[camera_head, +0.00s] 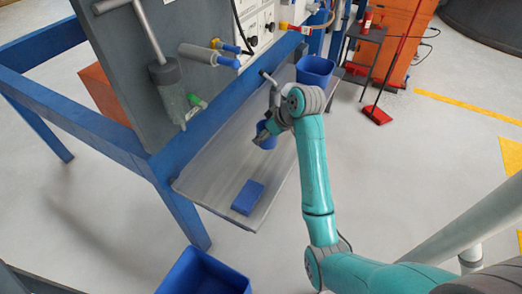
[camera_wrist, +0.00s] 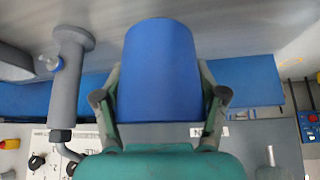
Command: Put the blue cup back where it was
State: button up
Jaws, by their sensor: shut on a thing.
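The blue cup (camera_wrist: 160,65) is held between the two fingers of my gripper (camera_wrist: 160,98) in the wrist view, with one finger on each side of it. In the head view, the cup (camera_head: 268,143) is partly covered by my gripper (camera_head: 262,136), over the middle of the grey shelf (camera_head: 215,170). I cannot tell whether its base touches the shelf.
A blue block (camera_head: 248,196) lies on the near part of the shelf. A blue bin (camera_head: 315,70) stands at the shelf's far end. A grey pipe (camera_wrist: 70,80) is close beside the cup. A large blue bin (camera_head: 205,275) is below, in front. Bare shelf lies between block and cup.

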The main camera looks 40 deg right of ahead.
aim_at(276, 142)
notch_tip(276, 142, down, 8)
jog(key=shift+r, duration=0.1)
jog(key=o, duration=1.3)
jog(key=shift+o, duration=0.2)
jog(key=v, duration=1.2)
jog(key=shift+r, duration=0.1)
